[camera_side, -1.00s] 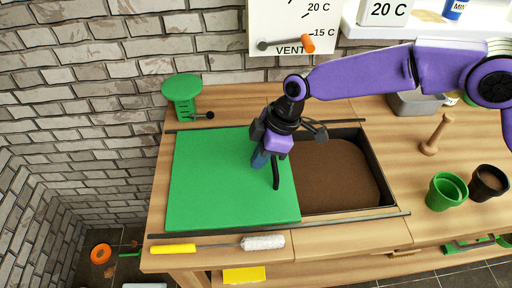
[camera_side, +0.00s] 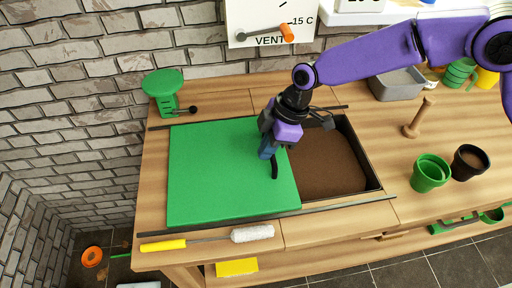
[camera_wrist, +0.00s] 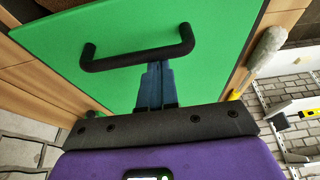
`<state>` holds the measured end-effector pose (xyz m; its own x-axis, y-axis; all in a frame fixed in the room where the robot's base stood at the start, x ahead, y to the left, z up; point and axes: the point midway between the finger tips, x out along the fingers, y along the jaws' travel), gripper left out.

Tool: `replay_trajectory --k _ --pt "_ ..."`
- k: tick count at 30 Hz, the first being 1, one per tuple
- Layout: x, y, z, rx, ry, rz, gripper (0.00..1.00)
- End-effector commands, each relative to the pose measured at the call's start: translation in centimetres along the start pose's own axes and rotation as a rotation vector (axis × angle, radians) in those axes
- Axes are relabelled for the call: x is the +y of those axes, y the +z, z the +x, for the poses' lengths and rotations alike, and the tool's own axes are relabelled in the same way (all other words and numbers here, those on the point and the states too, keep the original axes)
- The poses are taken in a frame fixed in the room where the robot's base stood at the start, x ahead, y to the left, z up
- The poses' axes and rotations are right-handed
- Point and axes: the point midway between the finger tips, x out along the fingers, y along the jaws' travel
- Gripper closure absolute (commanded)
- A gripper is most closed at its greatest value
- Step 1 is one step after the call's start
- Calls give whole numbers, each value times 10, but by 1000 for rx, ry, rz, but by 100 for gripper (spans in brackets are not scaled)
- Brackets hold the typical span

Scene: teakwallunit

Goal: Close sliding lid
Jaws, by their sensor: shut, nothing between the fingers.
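The sliding lid (camera_side: 220,180) is a flat green panel covering the left part of a sunken dark bin (camera_side: 375,175). Brown soil (camera_side: 325,160) shows in the opening to the lid's right. The lid's black bar handle (camera_side: 275,168) stands near its right edge; the wrist view shows the handle (camera_wrist: 140,54) across the green lid (camera_wrist: 225,30). My gripper (camera_side: 266,152) is shut and empty, low over the lid on the handle's left side. In the wrist view its blue fingertips (camera_wrist: 156,75) are right at the handle bar; they appear to touch it.
Dark rails run behind the lid and in front (camera_side: 330,206). A paint roller (camera_side: 215,238) lies at the front edge. A green stand (camera_side: 163,90) is behind left. Right of the bin are a wooden dibber (camera_side: 418,118), a green pot (camera_side: 430,173), a dark pot (camera_side: 468,163) and a grey tub (camera_side: 397,85).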

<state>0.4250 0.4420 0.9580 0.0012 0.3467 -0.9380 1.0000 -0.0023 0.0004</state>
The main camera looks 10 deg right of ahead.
Motion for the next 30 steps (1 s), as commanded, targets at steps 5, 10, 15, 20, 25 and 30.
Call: replay_trajectory --k 5,10,15,20,25,30 --pt "1 42 -16 -3 0 5 100" --pt "1 89 -33 -3 0 7 100" --pt "1 138 -51 -3 0 7 100" --pt "0 174 -64 -3 0 5 100" --pt "1 199 -73 -2 0 3 100" --pt "0 206 -75 -1 -1 0 100"
